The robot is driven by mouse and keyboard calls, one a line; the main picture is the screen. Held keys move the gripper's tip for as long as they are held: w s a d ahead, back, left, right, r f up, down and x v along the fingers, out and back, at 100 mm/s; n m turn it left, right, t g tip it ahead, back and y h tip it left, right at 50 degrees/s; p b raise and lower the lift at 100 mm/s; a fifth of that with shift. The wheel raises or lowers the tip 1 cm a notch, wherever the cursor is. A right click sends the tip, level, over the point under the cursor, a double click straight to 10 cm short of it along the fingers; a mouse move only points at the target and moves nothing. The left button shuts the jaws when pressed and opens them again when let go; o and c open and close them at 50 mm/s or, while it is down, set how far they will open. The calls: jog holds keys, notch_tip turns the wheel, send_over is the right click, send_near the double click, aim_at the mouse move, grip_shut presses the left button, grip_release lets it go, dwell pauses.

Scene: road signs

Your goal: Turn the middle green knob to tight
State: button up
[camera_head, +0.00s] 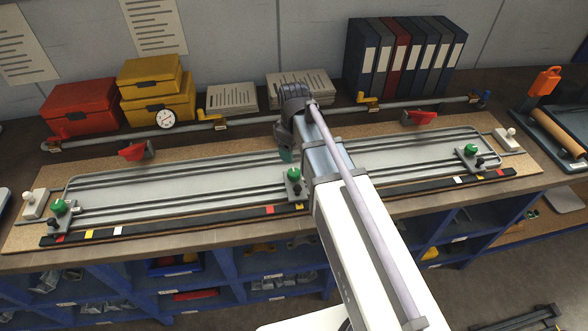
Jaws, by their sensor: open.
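The middle green knob (293,174) sits on a small grey clamp block at the front edge of the long grey metal plate (180,182). Its setting is too small to read. My gripper (285,154) is just behind and above the knob, beside my arm, and looks apart from it. My arm hides most of the gripper, and its fingers show only as a small dark green-grey tip. Two other green knobs stand at the plate's ends, a left one (59,206) and a right one (472,149).
A dark strip with coloured marks (160,226) runs along the front. Red wedge-shaped parts (133,151) (420,117) stand behind the plate. A grey rail (250,119) with yellow handles lies further back. Boxes (80,106) and binders (400,58) line the wall.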

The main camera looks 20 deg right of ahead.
aim_at(294, 172)
notch_tip(294, 172, down, 11)
jog(key=b, duration=1)
jog(key=shift+r, duration=0.3)
jog(key=shift+c, duration=0.3)
jog(key=c, duration=0.9)
jog(key=shift+o, duration=0.2)
